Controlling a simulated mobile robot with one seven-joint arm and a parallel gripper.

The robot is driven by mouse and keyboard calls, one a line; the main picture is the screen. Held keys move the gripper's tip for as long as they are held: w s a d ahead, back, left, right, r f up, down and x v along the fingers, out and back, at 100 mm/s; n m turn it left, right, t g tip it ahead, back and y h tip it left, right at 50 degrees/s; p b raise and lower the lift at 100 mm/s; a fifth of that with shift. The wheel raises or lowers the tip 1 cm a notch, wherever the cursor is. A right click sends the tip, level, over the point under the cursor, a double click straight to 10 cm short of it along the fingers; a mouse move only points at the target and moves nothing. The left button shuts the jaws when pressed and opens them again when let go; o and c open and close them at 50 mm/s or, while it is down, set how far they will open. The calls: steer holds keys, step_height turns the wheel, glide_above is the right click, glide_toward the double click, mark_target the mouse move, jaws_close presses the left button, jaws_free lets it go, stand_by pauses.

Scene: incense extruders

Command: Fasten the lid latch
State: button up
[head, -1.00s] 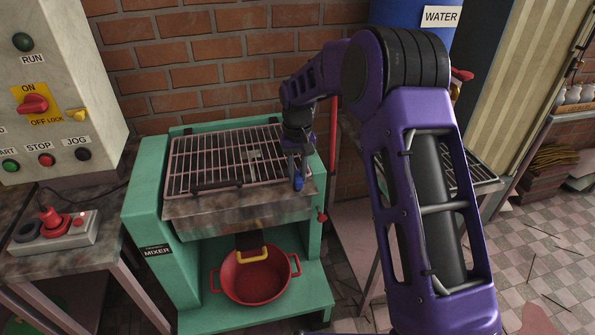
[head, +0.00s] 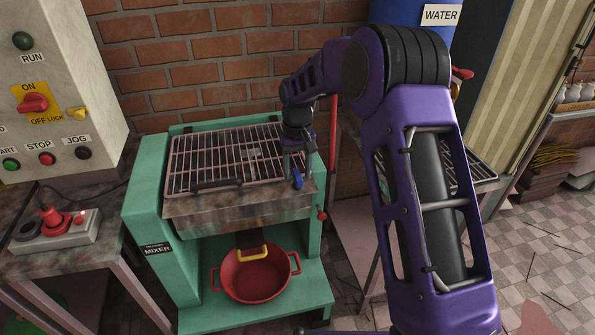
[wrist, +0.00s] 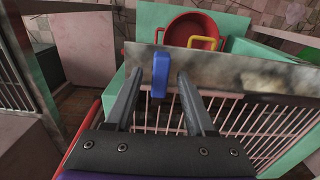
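The mixer's lid, a metal grille (head: 222,158), lies down over the top of the green mixer (head: 150,205). It also shows in the wrist view (wrist: 232,118). The blue latch (head: 297,180) is at the front right corner of the mixer's metal trough. In the wrist view the blue latch (wrist: 160,76) stands against the trough's metal edge, between my two fingertips. My gripper (head: 296,160) is open, and a gap shows between the latch and each finger in the wrist view (wrist: 160,84).
A red pot (head: 255,275) stands on the mixer's lower shelf under the trough. A red upright bar (head: 333,145) is close to the right of my gripper.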

mark_target(298, 174)
steer(key=shift+r, duration=0.1)
step_height(298, 174, up, 17)
steer(key=p, duration=0.1)
steer(key=shift+p, duration=0.3)
steer(key=shift+r, duration=0.15)
